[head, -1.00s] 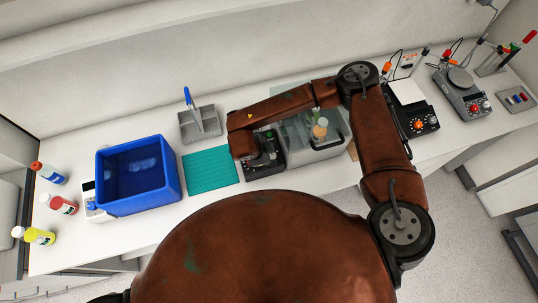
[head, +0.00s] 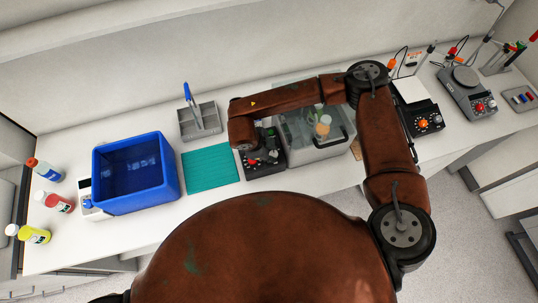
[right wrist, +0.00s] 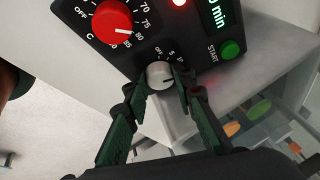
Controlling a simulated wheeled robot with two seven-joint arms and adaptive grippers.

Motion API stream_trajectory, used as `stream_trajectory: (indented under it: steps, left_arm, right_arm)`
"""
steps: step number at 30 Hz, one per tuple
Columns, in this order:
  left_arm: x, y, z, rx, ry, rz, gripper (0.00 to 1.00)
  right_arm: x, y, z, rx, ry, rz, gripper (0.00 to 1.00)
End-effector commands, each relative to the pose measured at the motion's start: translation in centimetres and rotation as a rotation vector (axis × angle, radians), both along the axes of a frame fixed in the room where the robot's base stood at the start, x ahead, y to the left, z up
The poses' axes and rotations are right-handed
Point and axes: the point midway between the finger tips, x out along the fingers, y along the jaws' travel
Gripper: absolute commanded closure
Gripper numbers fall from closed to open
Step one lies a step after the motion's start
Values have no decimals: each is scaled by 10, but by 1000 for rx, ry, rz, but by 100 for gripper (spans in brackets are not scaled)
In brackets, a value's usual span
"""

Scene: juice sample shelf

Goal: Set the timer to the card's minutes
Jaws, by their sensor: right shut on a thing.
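The timer is a small white knob (right wrist: 159,74) on a black control panel (right wrist: 150,33). My right gripper (right wrist: 161,80) has its two dark green fingers closed on this knob, one on each side. The scale beside the knob reads OFF and 5, and part of it is hidden by a finger. The display (right wrist: 216,12) ends in "0 min"; its first part is cut off. In the head view the black device (head: 266,168) sits under my right wrist, which hides much of it. A small white card with red marks (head: 411,57) stands at the back right, too small to read.
A red knob (right wrist: 112,20) and a green START button (right wrist: 230,49) flank the timer knob. A clear water bath (head: 318,150) with bottles adjoins the device. A teal mat (head: 210,172) and blue bin (head: 110,197) lie to its left. Several bottles stand far left.

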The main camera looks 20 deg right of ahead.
Motion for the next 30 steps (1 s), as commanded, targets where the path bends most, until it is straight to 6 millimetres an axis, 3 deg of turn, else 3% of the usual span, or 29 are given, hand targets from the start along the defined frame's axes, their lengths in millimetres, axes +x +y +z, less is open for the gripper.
stream_trajectory:
  steps: [3,12,30]
  left_arm:
    - [-1,0,-14,0,1,0,100]
    - [-2,0,-30,0,4,0,100]
    - [-3,0,-34,0,4,0,100]
  right_arm:
    - [1,-5,-4,11,2,-87,100]
    - [0,-6,-2,50,6,-244,100]
    - [-1,-7,-1,62,10,-302,100]
